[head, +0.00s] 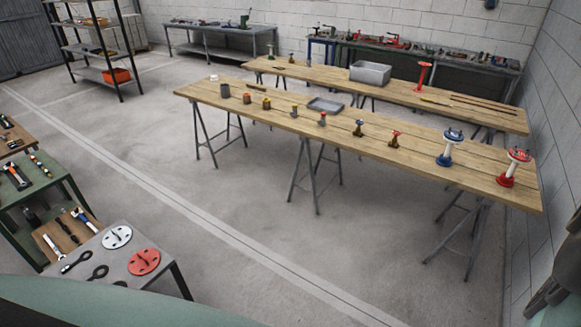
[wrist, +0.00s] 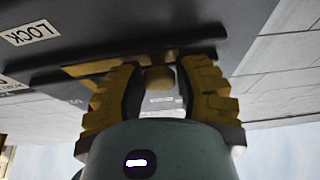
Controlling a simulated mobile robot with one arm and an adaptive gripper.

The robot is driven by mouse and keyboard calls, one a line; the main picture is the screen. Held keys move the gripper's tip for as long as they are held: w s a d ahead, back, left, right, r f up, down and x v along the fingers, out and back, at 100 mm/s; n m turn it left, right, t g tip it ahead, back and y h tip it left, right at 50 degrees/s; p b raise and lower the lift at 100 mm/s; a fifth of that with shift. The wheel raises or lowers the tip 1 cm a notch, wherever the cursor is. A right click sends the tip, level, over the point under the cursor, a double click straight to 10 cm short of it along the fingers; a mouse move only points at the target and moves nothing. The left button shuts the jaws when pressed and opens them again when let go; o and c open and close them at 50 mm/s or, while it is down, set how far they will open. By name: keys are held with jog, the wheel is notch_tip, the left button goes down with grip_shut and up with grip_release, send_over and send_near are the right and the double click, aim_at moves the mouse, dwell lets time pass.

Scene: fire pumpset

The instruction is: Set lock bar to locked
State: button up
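The lock bar (wrist: 95,68) is a yellow bar on a dark grey panel in the wrist view. It runs across the upper middle, behind my fingertips. A rounded yellow knob (wrist: 158,78) shows between the fingers. My gripper (wrist: 160,80) has yellow ribbed fingers with dark inner pads, one on each side of the knob. The fingers are apart, with narrow gaps to the knob visible, so they do not look closed on it. A white label reading LOCK (wrist: 30,33) is at the upper left of the panel. The lock bar and my gripper are not in the head view.
In the wrist view, a second label (wrist: 12,86) is partly cut off at the left edge, and a block wall (wrist: 285,65) lies right. The head view shows long wooden tables (head: 375,139) with valves, a shelf rack (head: 95,45) and open concrete floor (head: 225,195).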

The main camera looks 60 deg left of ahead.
grip_shut()
jog(key=shift+s+d+p, duration=0.25)
jog(key=shift+s+d, duration=0.05)
jog(key=shift+s, duration=0.4)
jog(key=shift+s+d+p, duration=0.2)
jog(key=shift+s+d, duration=0.1)
jog(key=shift+s, duration=0.4)
jog(key=shift+s+d+p, duration=0.25)
jog(key=shift+s+d, duration=0.05)
jog(key=shift+s, duration=0.4)
jog(key=o, duration=0.5)
grip_release()
jog(key=shift+o, duration=0.2)
jog(key=shift+a, duration=0.1)
